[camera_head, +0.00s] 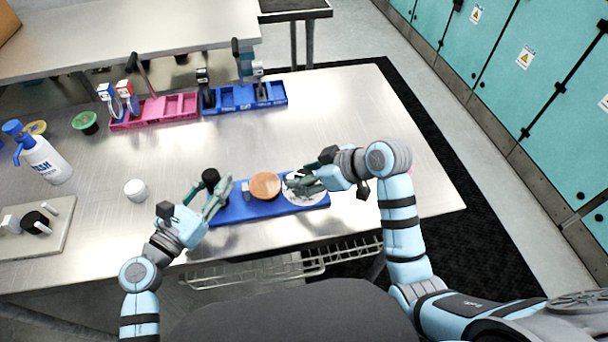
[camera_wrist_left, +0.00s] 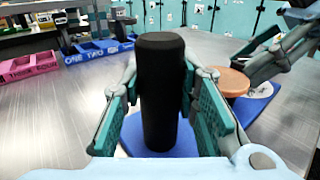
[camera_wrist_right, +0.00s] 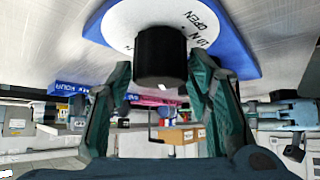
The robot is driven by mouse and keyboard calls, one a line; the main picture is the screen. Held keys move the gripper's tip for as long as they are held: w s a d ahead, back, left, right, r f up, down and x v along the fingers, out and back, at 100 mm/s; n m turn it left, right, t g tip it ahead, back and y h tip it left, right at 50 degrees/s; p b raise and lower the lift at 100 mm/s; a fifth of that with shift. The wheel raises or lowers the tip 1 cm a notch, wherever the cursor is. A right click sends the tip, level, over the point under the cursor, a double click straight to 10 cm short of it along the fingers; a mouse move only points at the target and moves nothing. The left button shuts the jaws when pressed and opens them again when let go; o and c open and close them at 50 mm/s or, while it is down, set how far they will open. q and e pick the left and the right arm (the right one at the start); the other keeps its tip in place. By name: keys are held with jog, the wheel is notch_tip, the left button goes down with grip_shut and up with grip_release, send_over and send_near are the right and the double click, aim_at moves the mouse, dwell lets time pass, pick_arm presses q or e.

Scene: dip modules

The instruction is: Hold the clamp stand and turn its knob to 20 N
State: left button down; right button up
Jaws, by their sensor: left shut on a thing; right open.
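The clamp stand has a blue base (camera_head: 236,212), a black upright post (camera_wrist_left: 162,95), a round orange-brown disc (camera_head: 265,185) and a white dial (camera_head: 310,199) at its right end. My left gripper (camera_head: 214,190) is shut on the black post, with a finger on each side in the left wrist view. In the head view the right gripper covers the knob.
Pink (camera_head: 155,112) and blue (camera_head: 245,97) trays with tools stand at the back. A white pump bottle (camera_head: 45,160), a small white jar (camera_head: 136,190) and a light board (camera_head: 35,235) are on the left. The stand sits near the table's front edge.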

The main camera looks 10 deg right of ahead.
jog(key=shift+w+a+f, duration=0.15)
jog(key=shift+a+f, duration=0.05)
jog(key=shift+f, duration=0.05)
jog(key=c, duration=0.9)
jog(key=m+t+h, duration=0.1)
jog(key=m, duration=0.1)
jog(key=shift+m+h, duration=0.3)
jog(key=shift+m, duration=0.1)
jog(key=o, duration=0.9)
jog(key=shift+d, duration=0.1)
